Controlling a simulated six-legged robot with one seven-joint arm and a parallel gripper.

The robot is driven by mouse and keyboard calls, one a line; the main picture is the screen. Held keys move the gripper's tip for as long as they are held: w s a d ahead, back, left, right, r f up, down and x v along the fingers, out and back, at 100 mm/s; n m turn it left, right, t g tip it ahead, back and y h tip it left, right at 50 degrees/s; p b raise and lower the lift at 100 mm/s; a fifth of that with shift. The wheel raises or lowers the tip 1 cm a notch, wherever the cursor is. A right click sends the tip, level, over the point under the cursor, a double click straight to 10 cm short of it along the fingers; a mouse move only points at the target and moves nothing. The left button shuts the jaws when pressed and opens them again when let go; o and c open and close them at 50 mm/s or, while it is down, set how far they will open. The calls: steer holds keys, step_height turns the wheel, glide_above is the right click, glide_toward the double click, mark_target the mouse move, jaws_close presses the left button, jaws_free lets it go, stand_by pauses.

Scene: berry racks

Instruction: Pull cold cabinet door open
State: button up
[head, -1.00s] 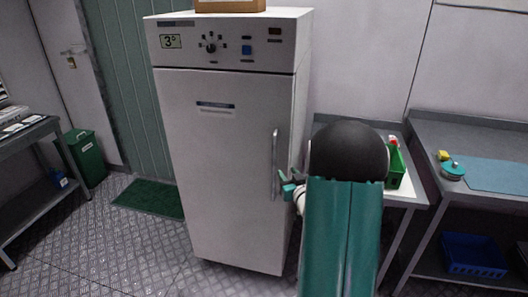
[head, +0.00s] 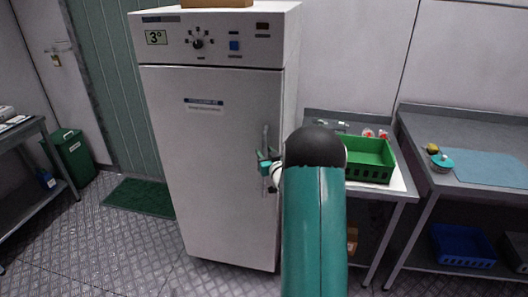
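The cold cabinet (head: 290,100) is a tall white unit with a control panel and a display reading 3°. Its door (head: 205,170) looks shut, flush with the frame. A vertical metal handle (head: 265,138) is on the door's right side. My gripper (head: 265,169), with teal fingers, is at the handle's middle and overlaps it in the head view. The fingers are small here and partly hidden by my wrist, so I cannot tell whether they are closed around the handle.
A green crate (head: 369,172) stands on a small table right of the cabinet. A grey workbench (head: 470,125) with a blue mat (head: 490,168) is farther right. A green bin (head: 72,158) and a green floor mat (head: 140,198) are at left. The floor before the door is clear.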

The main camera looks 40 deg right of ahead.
steer(key=shift+x, duration=0.9)
jaws_close()
steer(key=shift+a, duration=0.15)
